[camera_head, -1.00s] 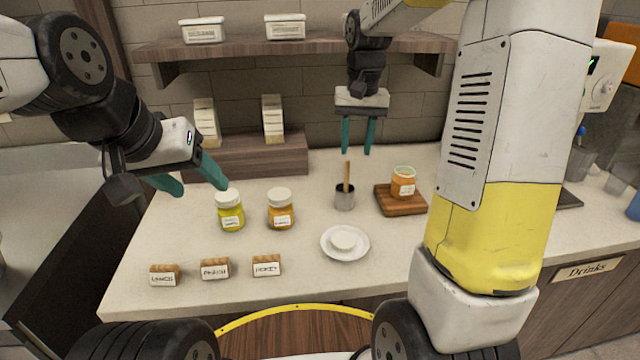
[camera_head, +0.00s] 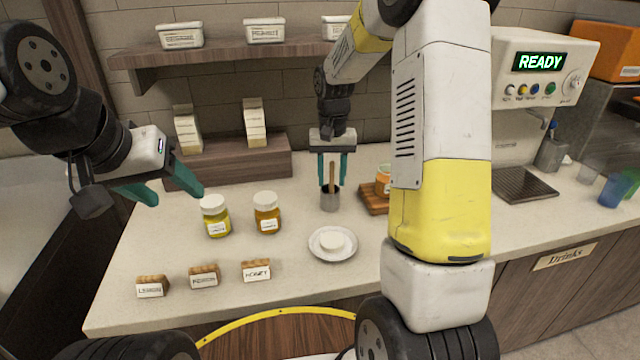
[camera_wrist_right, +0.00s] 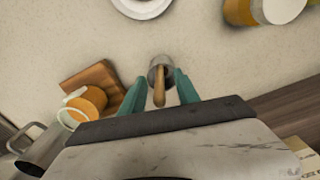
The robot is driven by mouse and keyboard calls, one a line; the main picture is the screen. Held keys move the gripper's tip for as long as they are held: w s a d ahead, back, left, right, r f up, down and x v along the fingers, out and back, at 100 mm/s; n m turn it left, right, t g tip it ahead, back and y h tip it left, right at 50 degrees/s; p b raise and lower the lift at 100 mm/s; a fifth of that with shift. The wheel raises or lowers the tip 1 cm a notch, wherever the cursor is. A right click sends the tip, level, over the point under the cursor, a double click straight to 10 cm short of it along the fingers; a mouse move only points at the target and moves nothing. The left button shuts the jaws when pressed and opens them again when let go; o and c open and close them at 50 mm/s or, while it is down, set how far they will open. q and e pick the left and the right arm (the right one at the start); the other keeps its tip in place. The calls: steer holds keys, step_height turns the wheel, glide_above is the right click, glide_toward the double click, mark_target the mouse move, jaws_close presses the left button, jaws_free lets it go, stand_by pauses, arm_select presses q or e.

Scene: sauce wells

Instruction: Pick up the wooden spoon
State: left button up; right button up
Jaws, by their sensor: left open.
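The wooden spoon (camera_head: 331,176) stands upright in a small grey metal cup (camera_head: 330,200) on the counter. In the right wrist view the spoon's handle (camera_wrist_right: 159,92) rises from the cup (camera_wrist_right: 160,66) toward the camera. My right gripper (camera_head: 332,182) is open above the cup, with its teal fingers on either side of the handle. In the right wrist view a gap shows between each finger and the handle. My left gripper (camera_head: 172,195) is open and empty, left of the yellow-green jar.
A yellow-green jar (camera_head: 215,220) and an amber jar (camera_head: 266,215) stand left of the cup. A white saucer (camera_head: 318,251) is in front. An orange jar (camera_head: 383,182) on a wooden board (camera_head: 369,202) is close on the right. Several label blocks (camera_head: 204,277) line the counter's front.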

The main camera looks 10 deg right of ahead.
jaws_close()
stand_by(1.4)
